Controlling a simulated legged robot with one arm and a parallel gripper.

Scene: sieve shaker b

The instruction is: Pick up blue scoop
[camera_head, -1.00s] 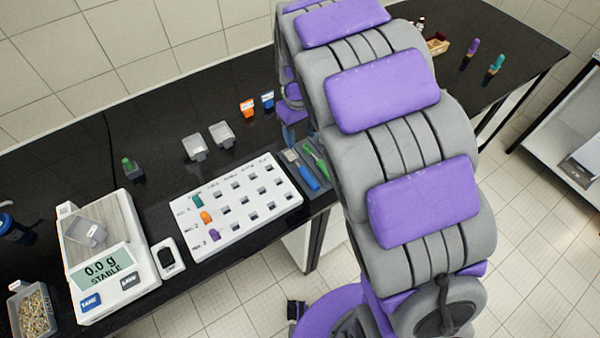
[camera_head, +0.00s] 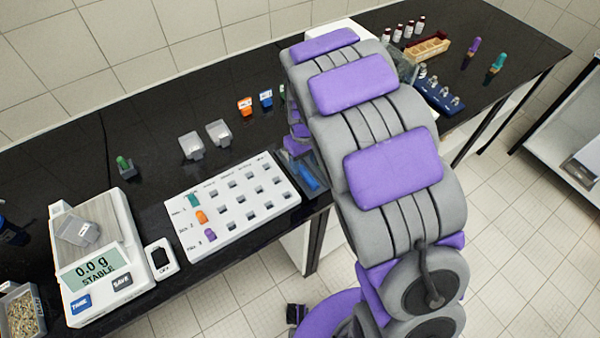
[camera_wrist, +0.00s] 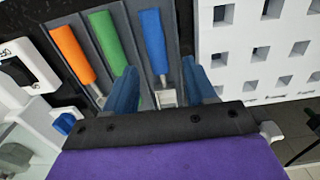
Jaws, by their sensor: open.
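The blue scoop (camera_wrist: 152,40) lies in a grey tray (camera_wrist: 182,38) in the wrist view, with its blue handle pointing away and its metal part toward me. A green-handled tool (camera_wrist: 106,42) and an orange-handled tool (camera_wrist: 72,52) lie to its left. My gripper (camera_wrist: 163,78) is open, its two blue fingers on either side of the blue scoop's line. I cannot tell how far above the scoop the fingers are. In the head view the blue scoop (camera_head: 308,177) shows beside my arm, and my gripper is hidden behind the arm.
A white rack with square holes (camera_head: 235,208) stands right beside the tray. The scale (camera_head: 100,262) reads 0.0 g and holds a grey container (camera_head: 78,230). A small white device (camera_head: 161,258) sits between scale and rack.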

